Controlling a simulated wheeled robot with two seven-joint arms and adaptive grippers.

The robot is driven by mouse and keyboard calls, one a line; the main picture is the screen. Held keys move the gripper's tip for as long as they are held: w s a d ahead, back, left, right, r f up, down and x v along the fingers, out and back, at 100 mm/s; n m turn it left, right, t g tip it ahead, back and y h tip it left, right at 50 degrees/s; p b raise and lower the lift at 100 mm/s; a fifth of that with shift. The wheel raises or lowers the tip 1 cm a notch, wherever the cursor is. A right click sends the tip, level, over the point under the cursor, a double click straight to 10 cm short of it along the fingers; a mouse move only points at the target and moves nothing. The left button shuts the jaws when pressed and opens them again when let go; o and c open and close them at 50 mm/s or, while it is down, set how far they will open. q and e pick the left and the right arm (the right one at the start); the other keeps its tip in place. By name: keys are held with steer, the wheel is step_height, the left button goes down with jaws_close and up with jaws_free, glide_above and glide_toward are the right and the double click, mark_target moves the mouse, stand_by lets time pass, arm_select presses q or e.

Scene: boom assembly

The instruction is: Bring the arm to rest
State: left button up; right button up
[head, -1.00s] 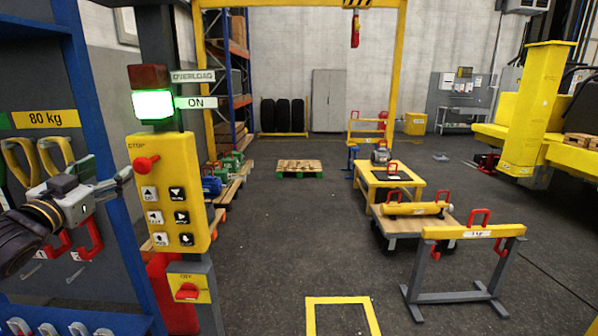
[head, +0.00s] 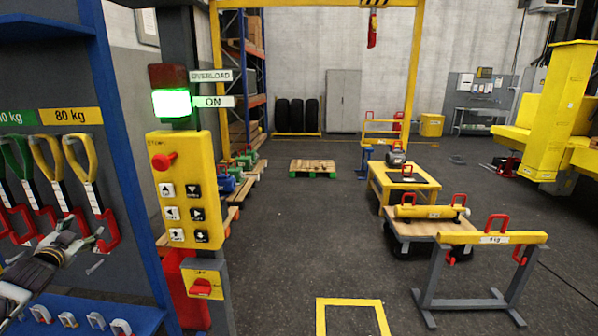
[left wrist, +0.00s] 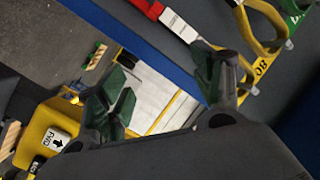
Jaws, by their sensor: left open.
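My left gripper (head: 86,240) is open and empty at the lower left of the head view. It is in front of the blue-framed tool rack, left of and apart from the yellow control box (head: 207,180). In the left wrist view its two green-padded fingers (left wrist: 165,90) stand apart with nothing between them. A corner of the control box (left wrist: 42,132) shows at the lower left there. My right gripper is not in view.
Slings with red hooks (head: 86,180) hang on the rack beside the gripper, above a blue shelf (head: 130,318). A yellow-beamed stand (head: 485,238) is at right. The middle floor is open.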

arm_select(q)
steer(key=s+a+f+g, duration=0.2)
steer(key=s+f, duration=0.1)
steer(key=f, duration=0.7)
steer(key=s+a+f+g, duration=0.1)
steer(key=s+a+f, duration=0.2)
steer(key=f, duration=0.7)
steer(key=s+a+f+g, duration=0.2)
steer(key=f, duration=0.7)
steer(key=s+d+f+g, duration=0.2)
steer(key=s+f, duration=0.4)
steer(key=f, duration=0.4)
steer(key=s+d+f+n+g, duration=0.1)
steer(key=s+d+f, duration=0.1)
steer(key=s+f, duration=0.55)
steer(key=s+d+f+g, duration=0.25)
steer(key=s+f, duration=0.25)
steer(key=f, duration=0.6)
steer(key=s+d+f+g+h, duration=0.3)
steer(key=s+d+f, duration=1.6)
steer(key=s+d, duration=0.15)
steer(key=s+d+f+h, duration=0.1)
steer(key=s+d, duration=0.3)
steer(key=d, duration=0.7)
steer(key=s+d+f+g+h, duration=0.1)
steer(key=s+d, duration=0.3)
steer(key=d, duration=0.8)
steer(key=shift+s+f+h, duration=0.25)
steer(key=shift+f+h, duration=0.15)
steer(key=shift+f, duration=0.45)
